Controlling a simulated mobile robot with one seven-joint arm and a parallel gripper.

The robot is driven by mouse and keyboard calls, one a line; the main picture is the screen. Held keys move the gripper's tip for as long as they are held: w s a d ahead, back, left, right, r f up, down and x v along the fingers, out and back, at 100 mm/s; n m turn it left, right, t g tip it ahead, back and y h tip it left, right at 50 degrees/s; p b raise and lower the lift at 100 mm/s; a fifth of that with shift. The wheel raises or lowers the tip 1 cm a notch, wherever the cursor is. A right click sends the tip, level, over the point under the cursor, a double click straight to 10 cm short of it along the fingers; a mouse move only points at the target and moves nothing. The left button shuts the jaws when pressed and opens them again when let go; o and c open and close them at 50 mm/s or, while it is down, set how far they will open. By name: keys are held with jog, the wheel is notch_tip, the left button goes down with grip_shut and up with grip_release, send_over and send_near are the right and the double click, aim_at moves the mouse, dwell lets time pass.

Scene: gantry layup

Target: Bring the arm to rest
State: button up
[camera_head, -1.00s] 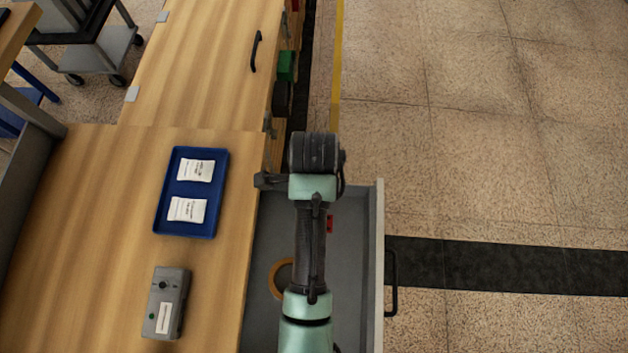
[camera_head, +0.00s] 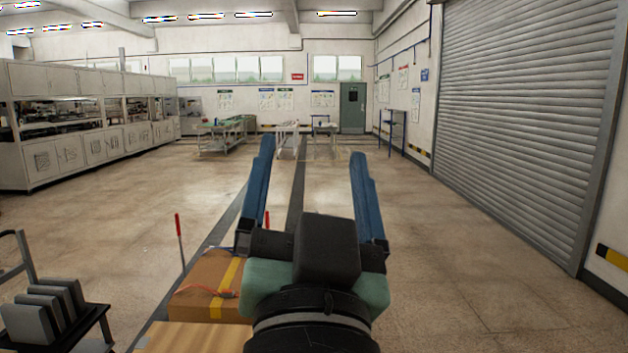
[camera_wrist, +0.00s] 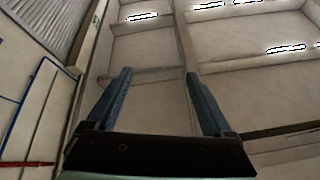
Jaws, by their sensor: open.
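My gripper (camera_head: 312,165) is raised in front of the head camera, its two blue fingers pointing up and away. The fingers are wide apart with nothing between them. In the wrist view my gripper (camera_wrist: 160,85) is also open and empty, and the camera faces the ceiling (camera_wrist: 150,55) and upper walls. The gripper touches nothing that I can see.
A wooden bench top (camera_head: 195,338) and a brown box (camera_head: 205,292) with a yellow stripe lie low ahead. A cart with grey plates (camera_head: 45,312) stands at lower left. A roller shutter (camera_head: 530,120) is at right. Open floor (camera_head: 440,220) lies ahead.

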jog(key=s+r+n+t, duration=0.2)
jog(key=s+r+t, duration=0.1)
jog(key=s+r, duration=0.4)
jog(key=shift+s+r+n+t, duration=0.2)
jog(key=shift+r+n+t, duration=0.1)
jog(key=shift+r+n, duration=0.1)
